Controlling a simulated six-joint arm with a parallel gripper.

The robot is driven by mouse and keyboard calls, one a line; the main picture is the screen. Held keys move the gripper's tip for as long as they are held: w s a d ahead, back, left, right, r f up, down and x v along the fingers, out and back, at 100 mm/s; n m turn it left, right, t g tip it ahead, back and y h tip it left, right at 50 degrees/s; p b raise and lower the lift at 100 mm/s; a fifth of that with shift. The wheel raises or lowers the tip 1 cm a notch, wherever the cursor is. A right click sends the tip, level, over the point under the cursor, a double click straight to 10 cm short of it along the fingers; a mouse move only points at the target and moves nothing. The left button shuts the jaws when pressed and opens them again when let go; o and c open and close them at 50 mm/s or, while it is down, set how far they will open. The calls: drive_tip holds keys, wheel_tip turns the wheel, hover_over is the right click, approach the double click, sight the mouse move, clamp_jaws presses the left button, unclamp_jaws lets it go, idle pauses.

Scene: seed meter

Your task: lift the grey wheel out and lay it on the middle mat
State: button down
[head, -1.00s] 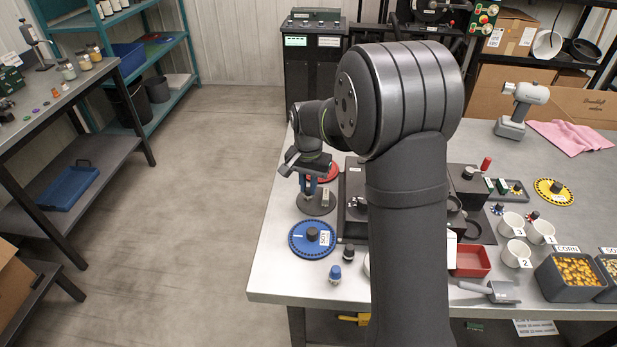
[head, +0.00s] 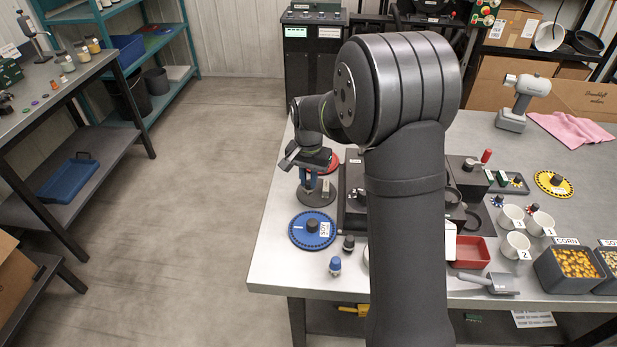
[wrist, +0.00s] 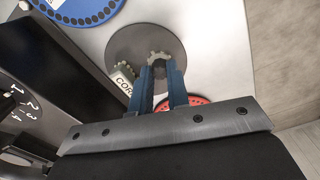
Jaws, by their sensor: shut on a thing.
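The grey wheel (head: 317,201) is a plain disc between the blue wheel and a red disc at the table's left side. In the wrist view the grey wheel (wrist: 127,42) lies flat below the jaws, with a label starting "COR" on it. My gripper (wrist: 160,75) has its blue fingers shut on the notched hub (wrist: 158,57) at the wheel's middle. In the head view my gripper (head: 307,184) is over the wheel from behind. The middle mat cannot be told apart from the wheel. I cannot tell whether the wheel touches the surface below.
The blue wheel (head: 299,234) with a "SOY" label lies in front, the red disc (head: 326,159) behind. Small knobs (head: 336,265) stand near the front edge. The dark machine (head: 351,215) is close on the right, partly behind my arm. The table's left edge is near.

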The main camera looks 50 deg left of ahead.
drive_tip(key=shift+f, duration=0.3)
drive_tip(key=c, duration=1.1)
unclamp_jaws()
drive_tip(key=shift+o, duration=0.2)
drive_tip(key=shift+r, duration=3)
wheel_tip(320, 180, down, 6)
drive_tip(key=shift+r, duration=0.15)
